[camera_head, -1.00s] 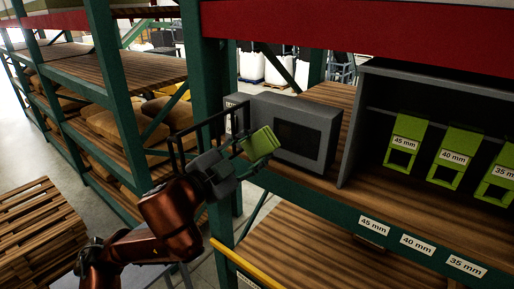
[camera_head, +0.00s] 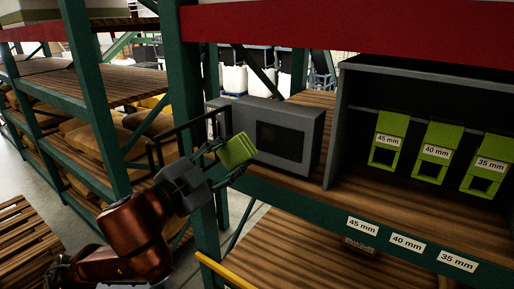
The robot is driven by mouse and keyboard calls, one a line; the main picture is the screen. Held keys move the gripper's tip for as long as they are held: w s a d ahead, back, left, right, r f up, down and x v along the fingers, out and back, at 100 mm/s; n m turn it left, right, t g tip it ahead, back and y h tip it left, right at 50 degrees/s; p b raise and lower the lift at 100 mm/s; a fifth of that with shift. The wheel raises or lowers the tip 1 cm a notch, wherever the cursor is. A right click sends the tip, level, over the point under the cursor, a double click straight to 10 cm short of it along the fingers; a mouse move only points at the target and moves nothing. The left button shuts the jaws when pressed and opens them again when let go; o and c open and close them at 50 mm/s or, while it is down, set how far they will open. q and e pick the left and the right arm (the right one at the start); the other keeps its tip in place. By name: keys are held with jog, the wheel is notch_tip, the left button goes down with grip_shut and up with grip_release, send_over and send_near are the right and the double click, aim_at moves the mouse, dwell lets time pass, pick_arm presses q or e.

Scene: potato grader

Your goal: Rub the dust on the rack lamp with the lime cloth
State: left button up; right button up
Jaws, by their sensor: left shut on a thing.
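My left gripper (camera_head: 218,160) is shut on the lime cloth (camera_head: 237,151), a small folded block of bright green at its fingertips. The gripper and cloth are at the rack's front, just left of a grey box (camera_head: 312,140) with a dark front panel. In the picture the cloth overlaps the box's left part; I cannot tell whether they touch. I cannot make out a lamp or dust for certain. My right gripper is not in view.
A green rack post (camera_head: 186,70) stands just behind my left arm. A grey cabinet (camera_head: 340,110) with lime tags marked 45, 40 and 35 mm is at right. A yellow rail (camera_head: 222,271) runs below. A wooden pallet stack (camera_head: 25,240) is at lower left.

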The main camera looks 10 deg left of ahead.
aim_at(261, 131)
pick_arm(q)
jog(key=shift+w, duration=0.1)
jog(key=shift+w+d+r+p, duration=0.25)
jog(key=shift+w+d+p, duration=0.1)
jog(key=shift+w, duration=0.5)
jog(key=shift+w+d+r+p, duration=0.2)
jog(key=shift+w+d+p, duration=0.1)
jog(key=shift+w, duration=0.55)
jog(key=shift+w+d+r+p, duration=0.25)
jog(key=shift+w+p, duration=0.1)
jog(key=shift+w, duration=0.5)
jog(key=shift+w+d, duration=0.2)
jog(key=shift+w, duration=0.3)
jog(key=shift+w, duration=0.2)
jog(key=shift+w+d+p, duration=0.25)
jog(key=shift+w+p, duration=0.05)
jog(key=shift+w, duration=0.25)
jog(key=shift+w+d, duration=0.1)
jog(key=shift+w, duration=0.2)
